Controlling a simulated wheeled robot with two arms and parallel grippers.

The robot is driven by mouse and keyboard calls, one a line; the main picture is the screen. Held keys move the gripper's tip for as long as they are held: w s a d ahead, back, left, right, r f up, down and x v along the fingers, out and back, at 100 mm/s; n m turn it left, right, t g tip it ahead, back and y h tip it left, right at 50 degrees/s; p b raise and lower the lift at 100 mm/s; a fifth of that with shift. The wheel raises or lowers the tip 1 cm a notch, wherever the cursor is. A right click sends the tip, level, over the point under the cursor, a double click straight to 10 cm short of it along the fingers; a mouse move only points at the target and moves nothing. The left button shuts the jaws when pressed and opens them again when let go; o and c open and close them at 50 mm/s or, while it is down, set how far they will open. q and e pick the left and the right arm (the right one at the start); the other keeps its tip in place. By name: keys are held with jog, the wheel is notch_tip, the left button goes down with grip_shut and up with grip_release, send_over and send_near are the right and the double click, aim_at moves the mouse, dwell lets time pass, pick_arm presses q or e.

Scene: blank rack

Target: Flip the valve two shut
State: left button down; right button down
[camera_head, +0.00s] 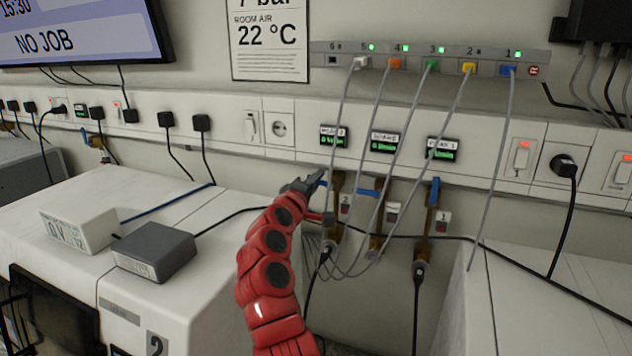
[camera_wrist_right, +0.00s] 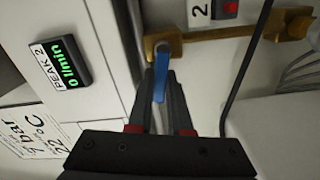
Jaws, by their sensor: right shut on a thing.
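Valve two is the brass valve (camera_head: 336,190) at the left of three below the wall trunking, with a "2" tag (camera_head: 345,204) beside it. In the right wrist view its blue lever (camera_wrist_right: 159,88) stands across its brass pipe (camera_wrist_right: 225,34), about square to it. My right gripper (camera_wrist_right: 161,85) is shut on this lever, one finger on each side. In the head view my right gripper (camera_head: 312,184) is at the valve's left and partly hides the lever. The "PEAK 2" display (camera_wrist_right: 60,62) reads 0 l/min. My left gripper is not in view.
The middle valve's blue lever (camera_head: 367,192) lies sideways; the right valve's lever (camera_head: 435,192) is upright along its pipe. Grey cables (camera_head: 398,130) hang from the port strip (camera_head: 340,60) across the valves. A dark box (camera_head: 155,252) and a white meter (camera_head: 78,230) sit on the left bench.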

jog(key=shift+f+n+p, duration=0.25)
jog(key=shift+n+p, duration=0.25)
jog(key=shift+n, duration=0.5)
jog(key=shift+a+f+n, duration=0.1)
jog(key=shift+f+n, duration=0.15)
jog(key=shift+n, duration=0.25)
jog(key=c, duration=0.8)
grip_release()
jog(key=shift+c, duration=0.2)
jog(key=shift+s, duration=0.1)
